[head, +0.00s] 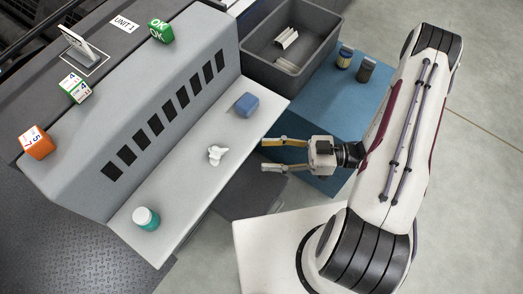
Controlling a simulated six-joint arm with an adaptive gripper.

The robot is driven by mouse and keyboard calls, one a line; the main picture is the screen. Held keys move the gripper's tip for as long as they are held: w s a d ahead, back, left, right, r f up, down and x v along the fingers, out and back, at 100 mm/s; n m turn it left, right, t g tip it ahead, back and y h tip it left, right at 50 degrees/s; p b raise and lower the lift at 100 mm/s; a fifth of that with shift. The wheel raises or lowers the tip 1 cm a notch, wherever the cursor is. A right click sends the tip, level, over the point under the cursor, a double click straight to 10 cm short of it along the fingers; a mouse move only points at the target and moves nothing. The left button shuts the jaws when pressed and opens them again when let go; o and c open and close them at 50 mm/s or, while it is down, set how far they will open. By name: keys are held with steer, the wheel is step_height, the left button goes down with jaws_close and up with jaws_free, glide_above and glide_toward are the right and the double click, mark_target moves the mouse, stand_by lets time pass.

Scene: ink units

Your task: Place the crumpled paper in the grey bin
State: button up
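The crumpled paper (215,155) is a small white wad lying on the light grey ledge of the machine. The grey bin (252,52) stands at the top middle, open at the top, with some whitish folded pieces inside. My gripper (263,154) is open and empty. In the picture it points left toward the ledge, to the right of the crumpled paper and apart from it.
On the ledge, a blue block (246,104) lies above the paper and a white-and-teal jar (146,218) stands below it. Two small jars (345,56) stand on the blue surface (345,105) beside the bin. Several cubes (37,142) sit on the machine top.

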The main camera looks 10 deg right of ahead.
steer(key=shift+r, duration=0.1)
step_height(320, 180, up, 14)
steer(key=s+a+f+n+g+h, duration=0.2)
steer(key=s+a+f+g+h, duration=0.2)
steer(key=a+g+h, duration=0.25)
steer(key=shift+w+a+r+t+h, duration=2.05)
steer(key=shift+w+h, duration=0.7)
steer(key=shift+h, duration=0.6)
steer(key=shift+m, duration=0.3)
steer(key=shift+f, duration=2.7)
